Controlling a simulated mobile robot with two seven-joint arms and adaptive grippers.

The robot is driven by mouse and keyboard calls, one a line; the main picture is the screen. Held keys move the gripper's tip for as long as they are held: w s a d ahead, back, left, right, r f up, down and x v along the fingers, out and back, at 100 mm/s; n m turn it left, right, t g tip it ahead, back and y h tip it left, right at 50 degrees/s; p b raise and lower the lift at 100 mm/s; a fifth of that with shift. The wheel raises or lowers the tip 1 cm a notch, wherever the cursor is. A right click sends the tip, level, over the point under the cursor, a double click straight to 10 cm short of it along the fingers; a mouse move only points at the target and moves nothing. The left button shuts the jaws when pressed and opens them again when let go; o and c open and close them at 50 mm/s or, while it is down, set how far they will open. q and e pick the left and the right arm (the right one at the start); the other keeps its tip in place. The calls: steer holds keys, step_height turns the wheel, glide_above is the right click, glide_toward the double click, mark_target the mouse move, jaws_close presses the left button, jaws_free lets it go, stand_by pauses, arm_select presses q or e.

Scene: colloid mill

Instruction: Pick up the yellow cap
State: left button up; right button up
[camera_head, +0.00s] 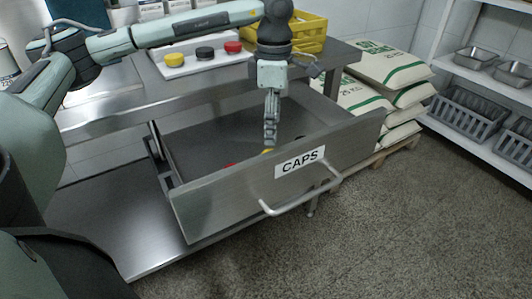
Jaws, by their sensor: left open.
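The drawer labelled CAPS (235,190) is pulled out under the steel table. A small part of a yellow cap (267,152) shows inside it, behind the front panel; the rest is hidden by the panel and my gripper. My left gripper (270,143) points down into the drawer, open, with its fingertips right at the yellow cap. I cannot tell whether they touch it. Another yellow cap (174,60) sits on a white tray (190,68) on the table, left of a black cap (205,53) and a red cap (233,47). My right gripper is not in view.
A sliver of a red cap (231,165) shows in the drawer. A yellow crate (312,32) stands on the table behind my left gripper. Stacked sacks (385,70) and a shelf with grey baskets (465,112) are at right. The floor in front is clear.

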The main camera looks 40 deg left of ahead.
arm_select(q)
step_height(320, 180, down, 8)
steer(key=shift+a+r, duration=0.15)
stand_by(0.3)
steer(key=c, duration=0.8)
